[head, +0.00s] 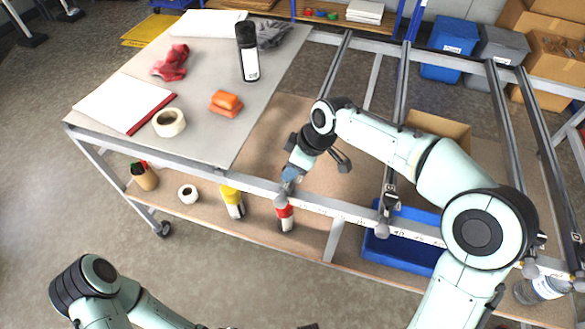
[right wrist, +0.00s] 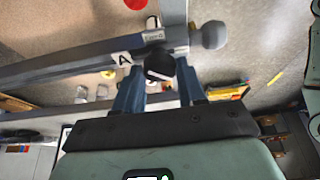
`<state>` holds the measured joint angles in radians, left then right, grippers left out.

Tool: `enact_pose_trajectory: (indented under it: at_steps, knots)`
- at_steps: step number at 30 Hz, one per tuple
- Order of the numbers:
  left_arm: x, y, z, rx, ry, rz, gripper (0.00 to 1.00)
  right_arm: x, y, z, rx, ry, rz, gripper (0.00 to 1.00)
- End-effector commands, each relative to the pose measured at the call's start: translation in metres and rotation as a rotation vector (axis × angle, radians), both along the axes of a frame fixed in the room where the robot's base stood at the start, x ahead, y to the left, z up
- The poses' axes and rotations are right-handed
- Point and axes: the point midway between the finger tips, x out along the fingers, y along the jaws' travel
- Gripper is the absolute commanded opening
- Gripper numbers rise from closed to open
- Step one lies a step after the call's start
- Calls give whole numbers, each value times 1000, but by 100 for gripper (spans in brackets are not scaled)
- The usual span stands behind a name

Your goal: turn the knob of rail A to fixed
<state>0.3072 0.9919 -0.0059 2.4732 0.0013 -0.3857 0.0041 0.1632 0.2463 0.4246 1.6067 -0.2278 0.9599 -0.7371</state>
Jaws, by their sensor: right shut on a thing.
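My right gripper (head: 290,174) is at the front rail of the frame, at the left-hand bar's end. In the right wrist view its two blue fingers (right wrist: 158,88) are shut on a dark knob (right wrist: 160,66). The knob is beside the white label A (right wrist: 122,58) on rail A (right wrist: 75,70). A small tag (right wrist: 153,36) above the knob seems to read "Fixed". A grey ball end (right wrist: 211,35) is to the right of the knob. The fingers hide part of the knob, and its exact setting is hard to read. My left arm is at the lower left; its gripper is not visible.
A grey table top (head: 190,75) holds tape (head: 169,122), an orange block (head: 226,103), a black-topped can (head: 246,50) and red gloves (head: 171,63). Bottles (head: 232,203) stand on the shelf below. Other rails (head: 397,120) run to the right, above a blue bin (head: 405,250).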

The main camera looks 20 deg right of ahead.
Motion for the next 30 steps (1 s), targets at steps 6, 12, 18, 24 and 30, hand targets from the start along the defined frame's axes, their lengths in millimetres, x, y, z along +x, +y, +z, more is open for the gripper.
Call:
enact_pose_trajectory:
  at_steps: [6,12,18,24,30]
  knots:
    - [-5,0,-12,0,7,0,63,-2,2,-1,-2,-1,-200,9]
    - [-8,0,-20,0,9,0,63,-3,3,-1,-1,-1,-386,9]
    - [-11,0,-26,0,12,0,63,-3,4,-1,-2,-1,-552,9]
    - [-12,0,-31,-1,14,0,63,-4,5,-1,-1,1,-679,9]
    - [-13,0,-34,0,16,0,63,-4,5,-1,-1,3,-760,9]
